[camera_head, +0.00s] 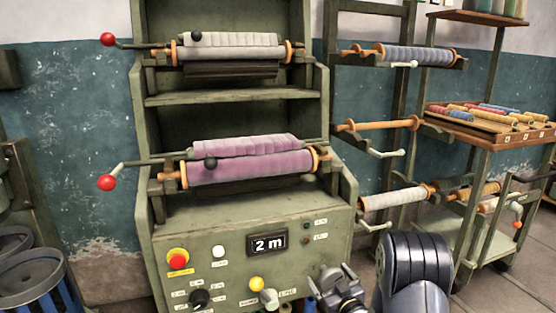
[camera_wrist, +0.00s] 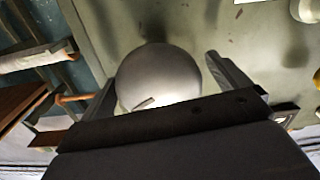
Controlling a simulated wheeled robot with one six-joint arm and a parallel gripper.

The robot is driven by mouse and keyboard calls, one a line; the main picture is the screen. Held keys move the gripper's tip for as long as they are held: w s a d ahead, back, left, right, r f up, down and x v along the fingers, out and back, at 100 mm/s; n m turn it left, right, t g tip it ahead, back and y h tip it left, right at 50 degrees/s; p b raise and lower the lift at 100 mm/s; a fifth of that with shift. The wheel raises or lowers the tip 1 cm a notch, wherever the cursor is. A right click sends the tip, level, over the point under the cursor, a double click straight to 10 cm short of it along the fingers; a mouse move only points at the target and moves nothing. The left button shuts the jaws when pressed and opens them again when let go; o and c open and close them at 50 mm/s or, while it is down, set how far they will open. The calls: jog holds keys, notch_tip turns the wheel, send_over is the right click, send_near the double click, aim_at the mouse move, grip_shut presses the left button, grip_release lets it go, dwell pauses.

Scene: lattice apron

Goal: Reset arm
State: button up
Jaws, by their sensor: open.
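My gripper (camera_head: 335,284) is in front of the lower right of the green machine's control panel (camera_head: 220,246), at the bottom of the head view. Its jaws are open. In the wrist view its two fingers (camera_wrist: 165,80) stand apart, with a smooth grey round shape between them. I cannot tell what this shape is or whether it touches the fingers. My dark arm shows beside the gripper in the head view.
The green machine holds a pink roll (camera_head: 250,165) and a white roll (camera_head: 230,53), with red-knobbed cranks at left. Its panel has a "2 m" display (camera_head: 267,242), buttons and knobs. Racks with rolls (camera_head: 418,53) and a cart (camera_head: 490,137) stand at right. Bins (camera_head: 35,272) stand at left.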

jog(key=v, duration=0.8)
jog(key=shift+p, duration=0.3)
jog(key=shift+r, duration=0.1)
